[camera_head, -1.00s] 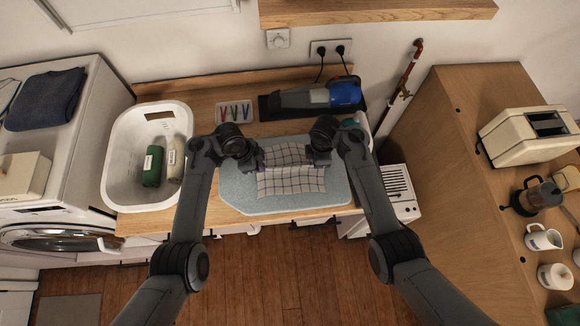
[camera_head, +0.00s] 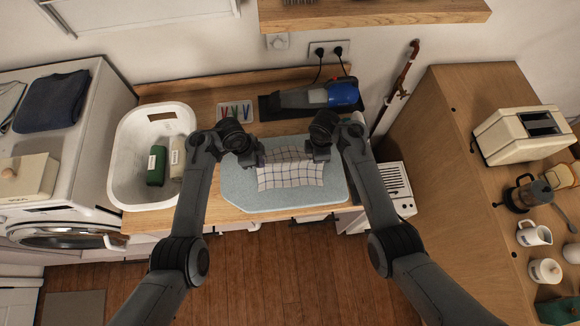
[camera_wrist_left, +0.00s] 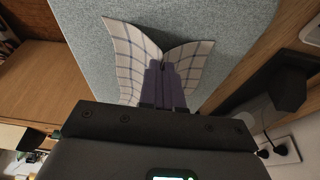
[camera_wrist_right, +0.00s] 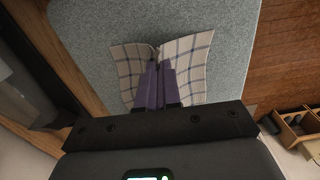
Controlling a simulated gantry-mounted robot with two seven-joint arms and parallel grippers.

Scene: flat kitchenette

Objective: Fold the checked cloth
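The checked cloth (camera_head: 290,176), white with dark lines, is over the pale blue-grey board (camera_head: 240,193) on the counter. My left gripper (camera_head: 262,158) is at its left side and my right gripper (camera_head: 317,155) at its right side. In the left wrist view the cloth (camera_wrist_left: 125,55) rises in two flaps beside the closed fingers (camera_wrist_left: 162,75), which pinch it. The right wrist view shows the same pinch, with the cloth (camera_wrist_right: 190,58) on both sides of the fingers (camera_wrist_right: 158,82). I cannot tell how much of the cloth touches the board.
A white basket (camera_head: 127,150) with bottles stands left of the board. A tray of coloured pegs (camera_head: 235,112) and a blue-grey handheld vacuum (camera_head: 310,97) lie behind it. A wooden cabinet (camera_head: 440,140) stands at the right. The board's near strip is clear.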

